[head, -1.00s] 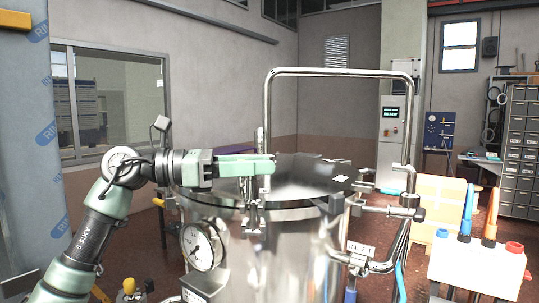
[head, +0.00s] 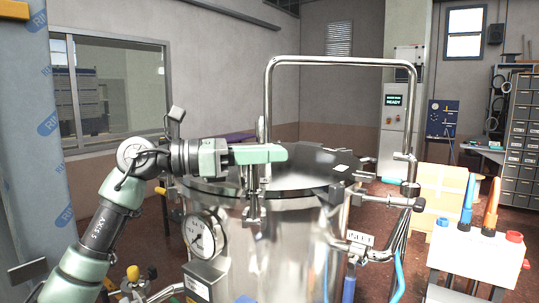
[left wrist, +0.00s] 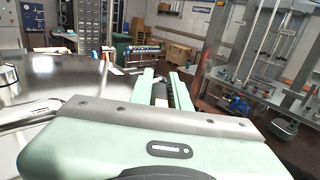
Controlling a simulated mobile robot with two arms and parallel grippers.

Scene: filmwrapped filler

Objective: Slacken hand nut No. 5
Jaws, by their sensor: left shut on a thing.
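The steel vessel (head: 270,255) with a dark, shiny lid (head: 305,175) stands in the middle of the head view. My left gripper (head: 273,153) is at the lid's near left rim, over an upright clamp bolt (head: 254,207). In the left wrist view its two green fingers (left wrist: 164,88) are shut on a dark piece (left wrist: 160,93), which looks like a hand nut. The fingers and palm hide most of it. No number on it can be read. My right gripper is not in view.
A pressure gauge (head: 203,234) sits on the vessel's front left. A tall pipe frame (head: 340,61) rises over the lid.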

